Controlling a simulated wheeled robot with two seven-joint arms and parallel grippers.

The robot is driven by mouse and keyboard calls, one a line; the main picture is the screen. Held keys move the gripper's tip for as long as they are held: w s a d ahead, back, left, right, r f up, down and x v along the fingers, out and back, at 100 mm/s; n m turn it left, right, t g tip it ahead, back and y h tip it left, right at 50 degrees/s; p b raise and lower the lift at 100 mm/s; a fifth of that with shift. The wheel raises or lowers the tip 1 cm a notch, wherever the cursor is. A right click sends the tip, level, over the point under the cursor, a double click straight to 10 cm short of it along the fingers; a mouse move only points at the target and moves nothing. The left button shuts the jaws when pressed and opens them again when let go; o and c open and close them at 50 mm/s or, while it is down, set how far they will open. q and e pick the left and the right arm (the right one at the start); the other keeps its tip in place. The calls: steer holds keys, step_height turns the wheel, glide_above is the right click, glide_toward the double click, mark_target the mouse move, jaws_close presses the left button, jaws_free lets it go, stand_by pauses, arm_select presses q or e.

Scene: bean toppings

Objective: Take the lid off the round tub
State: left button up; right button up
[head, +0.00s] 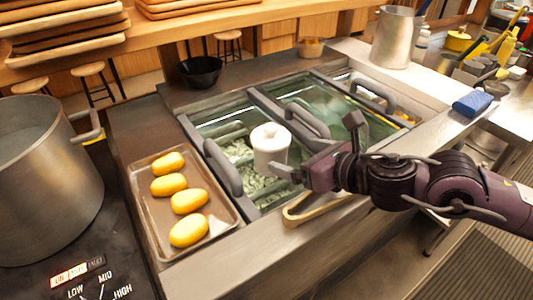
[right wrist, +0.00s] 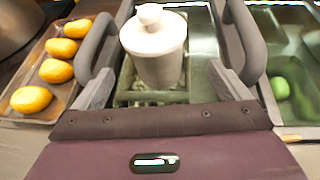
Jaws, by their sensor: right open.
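The round tub (head: 270,162) is small and white, with a knobbed white lid (head: 269,136) on top. It stands upright at the sliding-glass counter, in front of the left handles. In the right wrist view the lid (right wrist: 153,33) sits on the tub (right wrist: 160,70), just ahead of my fingers. My right gripper (head: 315,148) is open and empty, just right of the tub in the head view. In the right wrist view its fingers (right wrist: 163,88) lie to either side of the tub's lower part, apart from the lid. My left gripper is out of view.
A tray (head: 149,221) of several yellow oval items lies left of the tub, beside a large steel pot (head: 45,170). Grey handles (head: 223,168) rise close to the tub. A wooden tong-like item (head: 300,217) lies on the counter's front edge, below my gripper.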

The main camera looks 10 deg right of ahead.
mark_target(283, 151)
steer(key=shift+x, duration=0.85)
steer(key=shift+w+a+p, duration=0.3)
steer(key=shift+a+p, duration=0.05)
steer(key=shift+p, duration=0.05)
steer(key=x, duration=0.3)
steer(key=shift+a+p, duration=0.2)
steer(key=shift+p, duration=0.15)
steer(key=shift+w+a+f, duration=0.25)
steer(key=shift+w, duration=0.25)
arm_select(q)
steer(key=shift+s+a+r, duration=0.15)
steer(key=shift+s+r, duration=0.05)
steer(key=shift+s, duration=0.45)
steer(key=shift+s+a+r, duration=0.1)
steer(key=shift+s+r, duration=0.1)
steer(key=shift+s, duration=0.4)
arm_select(e)
steer(key=shift+c, duration=0.4)
steer(key=c, duration=1.2)
steer(key=shift+o, duration=0.2)
steer(key=shift+r, duration=0.1)
arm_select(q)
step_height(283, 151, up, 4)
steer(key=p, duration=0.4)
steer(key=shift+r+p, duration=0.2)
steer(key=shift+p, duration=0.1)
arm_select(e)
step_height(283, 151, up, 20)
